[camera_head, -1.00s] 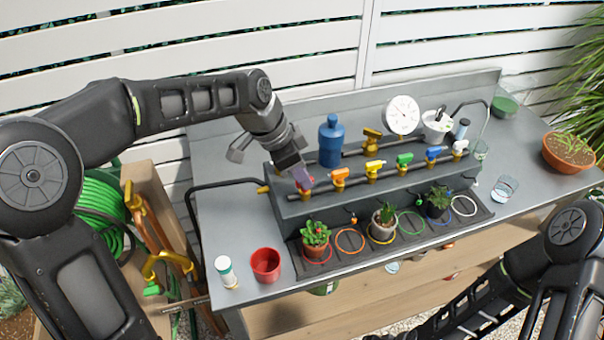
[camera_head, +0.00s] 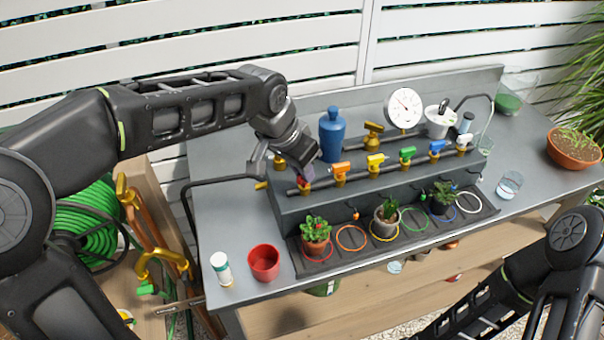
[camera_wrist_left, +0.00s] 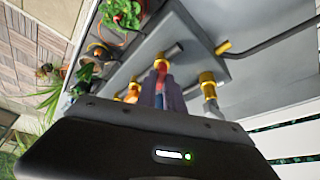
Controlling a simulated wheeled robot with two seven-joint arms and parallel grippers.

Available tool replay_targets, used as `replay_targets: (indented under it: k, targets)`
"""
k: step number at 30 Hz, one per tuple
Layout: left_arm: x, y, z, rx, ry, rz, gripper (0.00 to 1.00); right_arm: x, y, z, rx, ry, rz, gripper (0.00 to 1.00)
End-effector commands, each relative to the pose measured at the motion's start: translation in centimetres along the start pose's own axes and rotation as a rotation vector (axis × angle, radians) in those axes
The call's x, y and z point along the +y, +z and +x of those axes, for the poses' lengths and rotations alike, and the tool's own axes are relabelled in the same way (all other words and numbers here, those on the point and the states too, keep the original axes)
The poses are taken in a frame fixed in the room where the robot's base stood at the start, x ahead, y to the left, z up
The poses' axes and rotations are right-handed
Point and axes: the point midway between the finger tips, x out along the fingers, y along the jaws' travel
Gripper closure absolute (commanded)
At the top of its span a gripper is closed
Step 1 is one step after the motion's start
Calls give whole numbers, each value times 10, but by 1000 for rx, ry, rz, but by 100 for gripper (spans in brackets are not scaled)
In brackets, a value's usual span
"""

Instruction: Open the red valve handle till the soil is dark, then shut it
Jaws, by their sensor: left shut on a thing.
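The red valve handle (camera_wrist_left: 161,66) sits on a brass valve at the left end of the front pipe. My left gripper (camera_wrist_left: 165,92) is shut on it, and its fingers hide most of the handle. In the head view, my left gripper (camera_head: 306,177) reaches down to this valve from behind. A potted green plant (camera_head: 315,230) stands on the red ring (camera_head: 318,254) in front of the valve. Its soil is mostly hidden by leaves, so I cannot tell its shade. My right arm shows at the lower right, but its gripper is out of view.
Orange (camera_head: 340,169), yellow (camera_head: 375,160), green (camera_head: 407,153) and blue (camera_head: 437,147) handles line the pipe to the right. A blue bottle (camera_head: 332,135) stands close behind my gripper. A red cup (camera_head: 264,262) and a white bottle (camera_head: 221,268) stand at front left.

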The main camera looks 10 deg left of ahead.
Motion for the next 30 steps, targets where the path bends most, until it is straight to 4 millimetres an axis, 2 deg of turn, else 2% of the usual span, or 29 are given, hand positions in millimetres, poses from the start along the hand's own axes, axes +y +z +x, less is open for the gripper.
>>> replay_targets:
  k: [1,15,30]
  targets:
    - [1,0,3,4,-17,-34,100,3,0,7,0,0,0,64]
    - [4,-1,3,4,-188,-448,100,15,-1,40,3,0,0,64]
    - [5,-3,2,1,-352,-848,100,23,-1,58,3,1,-1,64]
